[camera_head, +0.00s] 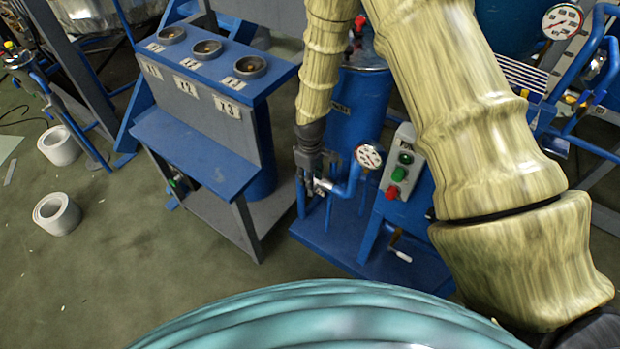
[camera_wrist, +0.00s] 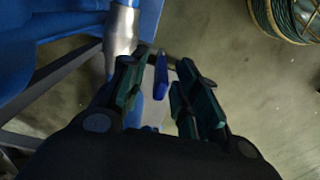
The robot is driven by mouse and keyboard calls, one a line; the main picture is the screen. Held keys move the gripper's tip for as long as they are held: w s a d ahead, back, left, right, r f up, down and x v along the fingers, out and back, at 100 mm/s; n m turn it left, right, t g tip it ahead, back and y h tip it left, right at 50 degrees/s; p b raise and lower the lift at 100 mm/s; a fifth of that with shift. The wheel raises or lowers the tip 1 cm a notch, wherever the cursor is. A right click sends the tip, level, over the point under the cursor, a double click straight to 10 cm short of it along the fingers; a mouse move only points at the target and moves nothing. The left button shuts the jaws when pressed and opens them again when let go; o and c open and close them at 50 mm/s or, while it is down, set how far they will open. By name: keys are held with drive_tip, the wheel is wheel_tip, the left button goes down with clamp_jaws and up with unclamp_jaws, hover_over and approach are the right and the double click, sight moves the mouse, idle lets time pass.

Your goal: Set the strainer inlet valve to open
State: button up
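The strainer inlet valve shows as a silver metal body (camera_wrist: 122,32) in the wrist view, with a narrow blue handle (camera_wrist: 161,76) to its right. In the head view its silver part (camera_head: 323,187) is partly hidden behind my gripper (camera_head: 313,172), beside a blue pipe. In the wrist view my gripper (camera_wrist: 160,92) is open, with its two dark fingers on either side of the blue handle. Gaps show between fingers and handle; I cannot tell whether either finger touches it. The handle's exact angle to the pipe is unclear.
A pressure gauge (camera_head: 369,157) and a control box (camera_head: 400,160) with green and red buttons stand just right of the valve. A blue vessel (camera_head: 355,105) is behind. A labelled blue-grey stand (camera_head: 190,95) is left. Open floor (camera_head: 150,270) lies front left.

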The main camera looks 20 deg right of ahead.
drive_tip(key=shift+f, duration=0.7)
clamp_jaws()
